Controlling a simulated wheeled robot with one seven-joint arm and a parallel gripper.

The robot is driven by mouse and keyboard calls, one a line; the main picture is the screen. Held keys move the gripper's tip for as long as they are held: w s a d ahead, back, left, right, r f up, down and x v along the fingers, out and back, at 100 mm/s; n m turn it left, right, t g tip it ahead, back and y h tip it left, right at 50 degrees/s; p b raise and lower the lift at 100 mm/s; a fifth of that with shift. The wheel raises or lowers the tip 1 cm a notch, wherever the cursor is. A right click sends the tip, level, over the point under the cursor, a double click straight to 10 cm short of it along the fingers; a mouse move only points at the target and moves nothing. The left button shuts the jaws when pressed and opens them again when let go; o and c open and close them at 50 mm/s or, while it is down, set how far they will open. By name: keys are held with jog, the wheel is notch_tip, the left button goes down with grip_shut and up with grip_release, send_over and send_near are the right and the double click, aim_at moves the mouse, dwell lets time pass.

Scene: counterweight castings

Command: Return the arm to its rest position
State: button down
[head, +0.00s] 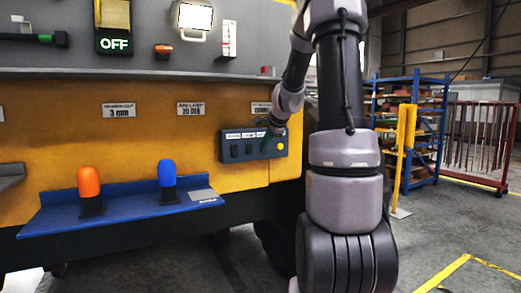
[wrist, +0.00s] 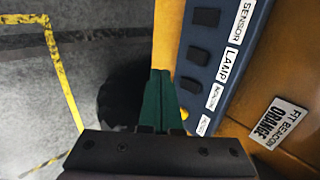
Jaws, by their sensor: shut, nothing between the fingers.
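My gripper (wrist: 160,74) shows in the wrist view with its two green fingers pressed together and nothing between them. Beside the fingers, to the right, is a blue-grey switch box (wrist: 228,62) with dark rocker switches and labels, among them SENSOR and LAMP. In the head view my arm rises at the right of the machine and bends down toward the same switch box (head: 236,150). My gripper (head: 268,139) is partly hidden there, in front of the box's right part, close to a yellow button (head: 281,146). I cannot tell whether the fingers touch the box.
A blue shelf (head: 125,216) on the yellow machine holds an orange beacon (head: 89,184) and a blue beacon (head: 167,174). A green OFF display (head: 114,43) is above. A yellow post (head: 403,140) and blue rack (head: 425,130) stand right. Open floor lies front right.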

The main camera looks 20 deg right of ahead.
jog(key=s+a+r+n+g+y, duration=0.1)
jog(key=s+a+r+n, duration=0.35)
jog(key=s+a, duration=0.5)
jog(key=s+a+r+n+y, duration=0.1)
jog(key=s+a+r+n, duration=0.2)
jog(key=s+a+n, duration=0.7)
jog(key=s+f, duration=0.1)
jog(key=s, duration=1)
jog(key=shift+s+d+f+m+g, duration=0.3)
jog(key=shift+s+d+f+m, duration=0.05)
jog(key=shift+d+m, duration=0.1)
